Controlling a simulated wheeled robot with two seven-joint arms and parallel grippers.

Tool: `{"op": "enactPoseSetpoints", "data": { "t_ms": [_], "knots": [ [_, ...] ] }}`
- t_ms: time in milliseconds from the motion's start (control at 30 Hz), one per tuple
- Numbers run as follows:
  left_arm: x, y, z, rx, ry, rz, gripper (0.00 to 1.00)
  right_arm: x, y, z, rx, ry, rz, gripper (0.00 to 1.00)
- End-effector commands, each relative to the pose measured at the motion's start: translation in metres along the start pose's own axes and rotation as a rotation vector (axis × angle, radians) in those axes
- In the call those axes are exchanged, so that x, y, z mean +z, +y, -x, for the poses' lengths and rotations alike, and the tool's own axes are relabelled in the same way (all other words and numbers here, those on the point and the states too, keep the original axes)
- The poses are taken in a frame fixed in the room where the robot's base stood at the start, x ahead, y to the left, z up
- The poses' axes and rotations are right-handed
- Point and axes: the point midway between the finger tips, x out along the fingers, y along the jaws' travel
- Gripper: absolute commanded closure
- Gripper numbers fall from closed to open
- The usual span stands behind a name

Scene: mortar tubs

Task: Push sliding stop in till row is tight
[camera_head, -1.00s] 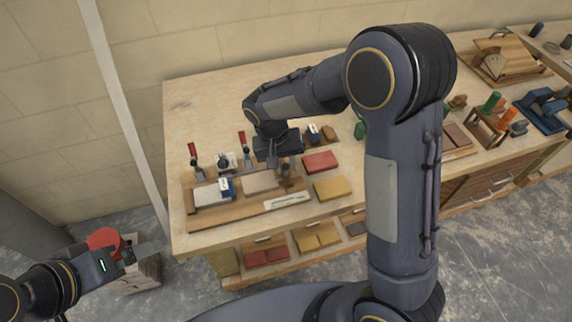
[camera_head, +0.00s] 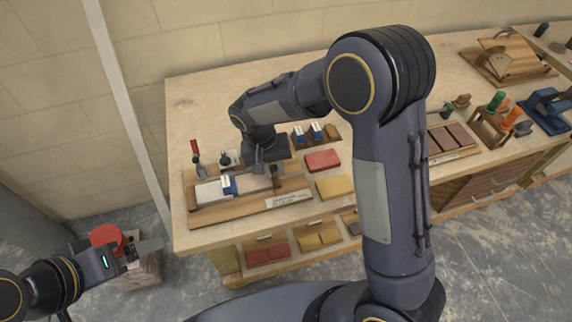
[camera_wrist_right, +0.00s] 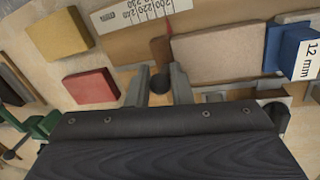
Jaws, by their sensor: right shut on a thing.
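A wooden fixture board (camera_head: 243,208) on the bench holds a row: a pale block (camera_head: 207,190), a blue spacer (camera_head: 229,185) and a tan block (camera_wrist_right: 220,52). The spacer reads "12 mm" in the right wrist view (camera_wrist_right: 290,50). The brown sliding stop (camera_head: 277,178) stands at the row's right end, near the tan block; I cannot tell whether they touch.
A printed scale strip (camera_head: 288,199) lies along the fixture's front. A red block (camera_head: 322,160) and a yellow block (camera_head: 333,187) lie to its right. More blue spacers (camera_head: 307,133) stand behind. A red-handled clamp (camera_head: 197,156) stands at the fixture's back left.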

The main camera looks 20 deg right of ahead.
Motion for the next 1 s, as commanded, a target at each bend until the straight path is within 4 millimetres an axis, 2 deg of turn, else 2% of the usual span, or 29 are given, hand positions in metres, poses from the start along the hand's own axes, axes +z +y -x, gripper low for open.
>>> {"op": "enactPoseSetpoints", "data": {
  "t_ms": [33,267,300,333,667,767,1000],
  "knots": [
    [0.000,0.000,-0.001,0.000,0.000,0.000,0.00,0.001,-0.006,0.001,-0.003,0.002,0.003,0.97],
    [0.000,0.000,0.000,0.000,0.000,0.000,0.00,0.001,-0.006,0.002,-0.004,0.002,0.001,0.97],
    [0.000,0.000,0.000,0.000,0.000,0.000,0.00,0.001,-0.006,0.002,-0.005,0.002,0.001,0.78],
    [0.000,0.000,0.000,0.000,0.000,0.000,0.00,0.001,-0.006,0.002,-0.005,0.002,0.001,0.74],
    [0.000,0.000,-0.001,0.000,0.000,0.000,0.00,0.001,-0.005,0.004,-0.003,0.002,0.000,0.73],
    [0.001,-0.001,-0.002,0.000,0.000,0.000,0.00,0.000,-0.006,0.015,-0.004,0.004,0.001,0.73],
    [0.003,-0.002,-0.005,0.000,0.000,0.000,0.00,0.001,-0.006,0.056,-0.006,0.006,0.001,0.73]
  ]
}}
